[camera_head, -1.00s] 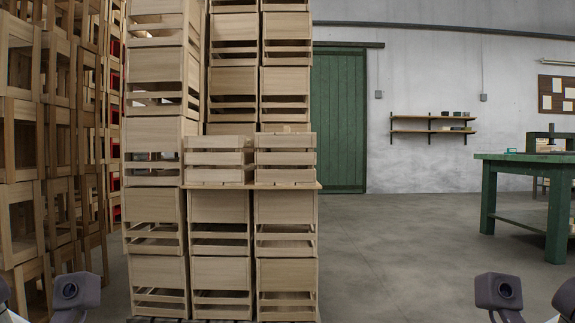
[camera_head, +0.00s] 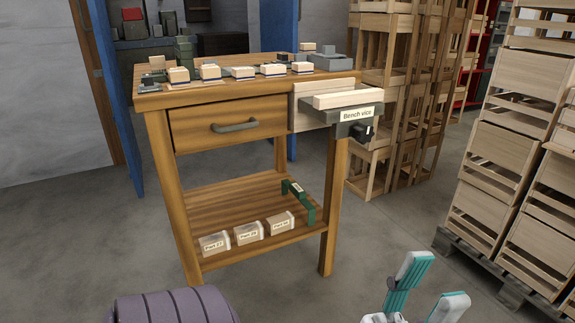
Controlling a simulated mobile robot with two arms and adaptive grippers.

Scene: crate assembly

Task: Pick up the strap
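No strap can be picked out for certain. A green bracket-shaped piece (camera_head: 300,200) with a small pale label sits at the right end of the lower shelf of a wooden workbench (camera_head: 230,92); I cannot tell whether it is the strap.
Labelled blocks (camera_head: 248,232) stand on the lower shelf. Small labelled parts (camera_head: 210,72) line the bench top. A bench vice (camera_head: 355,115) juts from the right corner, holding pale wood. Stacked crates on a pallet (camera_head: 480,262) stand right. Floor between is clear.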

